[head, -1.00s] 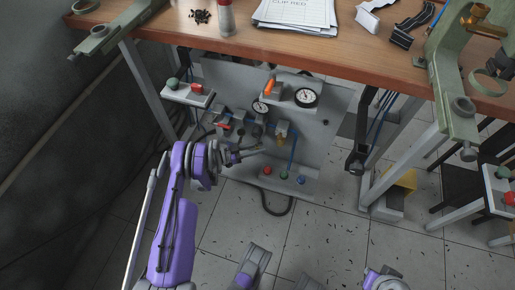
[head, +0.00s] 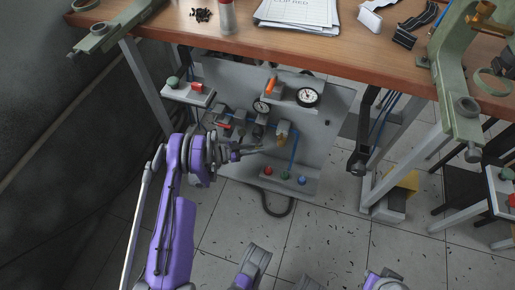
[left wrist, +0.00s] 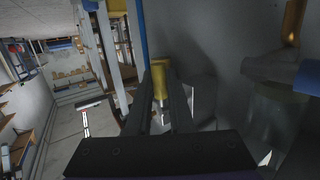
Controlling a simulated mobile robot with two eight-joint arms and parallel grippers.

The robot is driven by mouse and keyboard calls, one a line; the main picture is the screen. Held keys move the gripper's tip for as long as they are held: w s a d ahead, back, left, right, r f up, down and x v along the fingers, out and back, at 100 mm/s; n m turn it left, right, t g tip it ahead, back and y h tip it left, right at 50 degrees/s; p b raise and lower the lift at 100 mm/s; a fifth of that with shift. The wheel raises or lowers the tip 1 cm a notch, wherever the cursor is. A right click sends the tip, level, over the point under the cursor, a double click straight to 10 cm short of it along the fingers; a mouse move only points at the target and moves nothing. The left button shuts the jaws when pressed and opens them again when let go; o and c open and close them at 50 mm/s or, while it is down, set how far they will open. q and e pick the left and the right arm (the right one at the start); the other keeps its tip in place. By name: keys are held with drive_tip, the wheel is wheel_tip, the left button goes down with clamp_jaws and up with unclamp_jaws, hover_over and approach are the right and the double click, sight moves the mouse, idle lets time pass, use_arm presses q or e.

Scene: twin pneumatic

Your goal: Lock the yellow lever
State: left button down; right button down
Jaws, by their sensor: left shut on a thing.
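The yellow lever (left wrist: 159,76) stands between the two fingers of my left gripper (left wrist: 161,98) in the left wrist view. The fingers are shut on it, and their pads hide its sides. In the head view my left gripper (head: 256,149) is in front of the grey pneumatic panel (head: 330,130), below the table. There its tips are small and the lever between them is hard to make out. A yellow-gold part (head: 283,129) shows on the panel just above and right of the tips.
The panel also carries two gauges (head: 308,97), an orange handle (head: 272,85), blue tubing and a lower shelf with coloured buttons (head: 285,176). The wooden tabletop (head: 300,45) overhangs above. Table legs stand on both sides. The tiled floor in front is mostly clear.

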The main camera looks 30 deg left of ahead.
use_arm(q)
drive_tip(key=c, duration=0.8)
unclamp_jaws()
drive_tip(key=p+v, duration=0.1)
drive_tip(key=v, duration=1)
drive_tip(key=shift+d+f, duration=0.1)
drive_tip(key=shift+f, duration=0.05)
